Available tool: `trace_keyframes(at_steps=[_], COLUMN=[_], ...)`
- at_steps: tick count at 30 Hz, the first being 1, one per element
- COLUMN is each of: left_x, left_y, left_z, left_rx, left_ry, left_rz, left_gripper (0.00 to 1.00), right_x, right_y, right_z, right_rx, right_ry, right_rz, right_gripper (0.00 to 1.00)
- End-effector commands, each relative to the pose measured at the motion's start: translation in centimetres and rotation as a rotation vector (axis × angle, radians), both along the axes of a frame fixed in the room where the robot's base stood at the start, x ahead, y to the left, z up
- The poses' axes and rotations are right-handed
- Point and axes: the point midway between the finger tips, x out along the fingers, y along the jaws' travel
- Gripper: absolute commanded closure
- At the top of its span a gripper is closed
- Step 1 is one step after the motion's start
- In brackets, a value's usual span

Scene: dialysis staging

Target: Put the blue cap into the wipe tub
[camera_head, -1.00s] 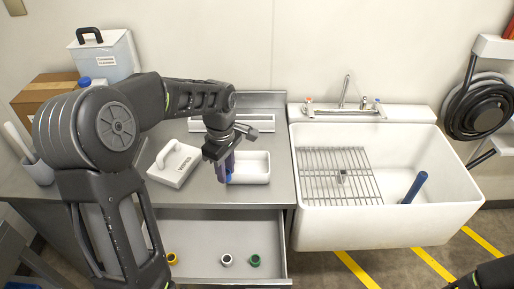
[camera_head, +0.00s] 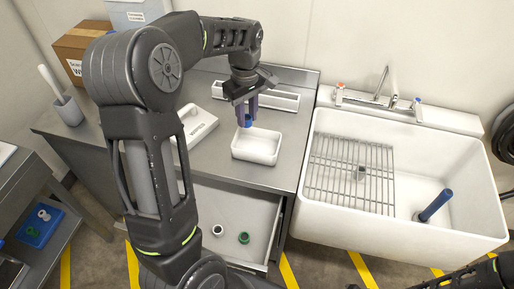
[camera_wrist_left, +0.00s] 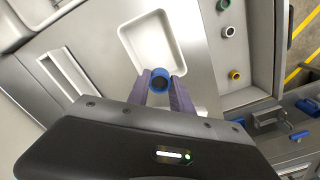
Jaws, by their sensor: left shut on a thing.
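The blue cap (camera_head: 246,122) is between the fingers of my left gripper (camera_head: 246,112), which is shut on it and points down. The cap also shows in the left wrist view (camera_wrist_left: 160,78), at the fingertips. The wipe tub (camera_head: 257,158) is a white, open, rectangular tub on the steel counter. In the head view the cap appears just past the tub's back left rim; its exact height is unclear. In the wrist view the tub (camera_wrist_left: 181,42) lies just beyond the cap. My right gripper is out of view.
A long white trough (camera_head: 283,101) stands behind the tub. An open drawer (camera_head: 232,200) below holds coloured caps. The white sink (camera_head: 400,220) with a wire rack is at right. A cardboard box (camera_head: 80,45) and grey cup (camera_head: 67,110) stand at left.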

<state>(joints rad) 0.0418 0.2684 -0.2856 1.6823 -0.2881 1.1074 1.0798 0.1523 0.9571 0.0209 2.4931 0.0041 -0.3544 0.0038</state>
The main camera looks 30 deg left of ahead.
Motion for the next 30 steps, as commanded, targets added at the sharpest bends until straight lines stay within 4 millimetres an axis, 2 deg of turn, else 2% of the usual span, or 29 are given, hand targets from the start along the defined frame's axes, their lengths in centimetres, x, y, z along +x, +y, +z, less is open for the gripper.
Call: trace_keyframes(at_steps=[5,12,15,24,30], left_x=[-0.1,-0.1,0.0,0.0,-0.1], left_y=[0.0,0.0,0.0,0.0,0.0], left_z=[-1.5,-5.6,-6.2,-6.5,-8.9], left_rx=[-0.001,-0.001,0.0,0.0,-0.001], left_ry=[0.004,0.004,0.001,0.001,0.004], left_rz=[0.0,0.001,0.002,0.001,0.002], left_gripper=[1.0,1.0,1.0,1.0,1.0], right_x=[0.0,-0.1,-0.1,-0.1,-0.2], right_y=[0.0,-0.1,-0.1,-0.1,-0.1], right_z=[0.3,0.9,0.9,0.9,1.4], right_rx=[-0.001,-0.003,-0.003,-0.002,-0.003], right_ry=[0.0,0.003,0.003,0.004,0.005], right_rz=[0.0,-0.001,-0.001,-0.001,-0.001], right_gripper=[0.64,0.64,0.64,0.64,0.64])
